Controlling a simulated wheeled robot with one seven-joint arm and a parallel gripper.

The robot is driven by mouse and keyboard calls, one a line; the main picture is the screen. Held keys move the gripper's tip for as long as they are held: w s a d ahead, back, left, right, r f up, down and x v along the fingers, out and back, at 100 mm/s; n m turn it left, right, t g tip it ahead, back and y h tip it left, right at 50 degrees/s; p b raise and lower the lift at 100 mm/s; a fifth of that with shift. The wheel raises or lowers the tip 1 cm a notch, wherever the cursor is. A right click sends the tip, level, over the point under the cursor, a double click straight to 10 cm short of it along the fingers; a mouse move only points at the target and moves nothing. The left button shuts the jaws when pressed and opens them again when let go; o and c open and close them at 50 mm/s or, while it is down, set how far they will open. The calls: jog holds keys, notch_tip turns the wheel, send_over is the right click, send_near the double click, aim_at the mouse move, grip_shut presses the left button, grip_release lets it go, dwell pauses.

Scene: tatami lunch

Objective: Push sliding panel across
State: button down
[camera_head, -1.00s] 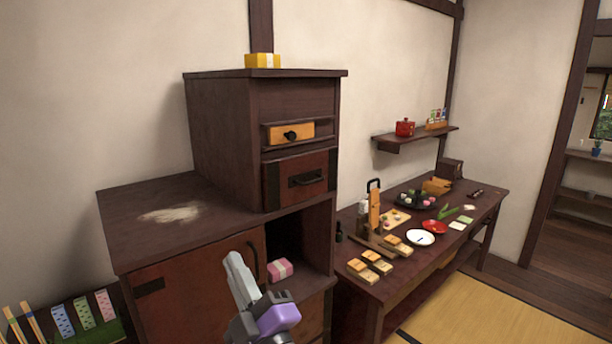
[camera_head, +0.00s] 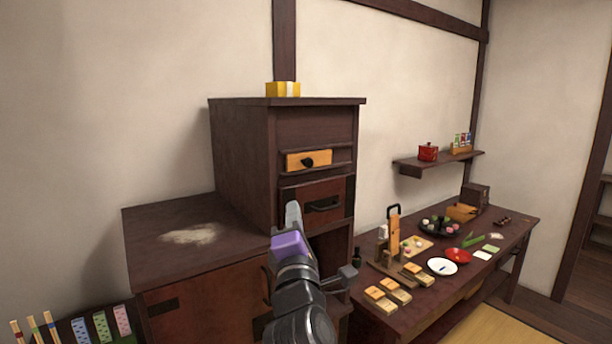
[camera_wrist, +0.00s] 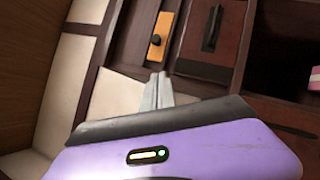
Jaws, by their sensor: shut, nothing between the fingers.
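A red-brown panel (camera_head: 205,302) fronts the lower left of the dark wooden cabinet (camera_head: 240,155) in the head view. Its dark curved handle (camera_head: 266,285) is near its right edge, partly behind my arm. My gripper (camera_head: 292,208) is shut and empty, pointing up in front of the cabinet. In the head view its tips overlap the area just left of the red-brown front with a black handle (camera_head: 323,204). The wrist view shows the closed fingertips (camera_wrist: 158,92) below the orange drawer (camera_wrist: 162,36) in the picture. I cannot tell whether they touch the cabinet.
A dark open niche (camera_head: 328,246) lies right of the panel, partly hidden by my arm. A pink box (camera_wrist: 315,79) shows at the wrist view's right edge. A yellow box (camera_head: 283,89) sits on the cabinet top. A low table (camera_head: 420,312) with food and dishes stands at right.

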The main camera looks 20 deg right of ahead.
jog(key=shift+w, duration=0.1)
jog(key=p, duration=0.2)
send_near(302, 162)
jog(key=w+a, duration=0.2)
jog(key=w+d+p, duration=0.1)
jog(key=w+d+r, duration=0.1)
jog(key=shift+w+d+r+p, duration=0.1)
jog(key=shift+w+d+p, duration=0.05)
jog(key=shift+d+p, duration=0.25)
jog(key=w+d, duration=0.2)
jog(key=d, duration=0.4)
jog(key=shift+p, duration=0.35)
jog(key=shift+d, duration=0.2)
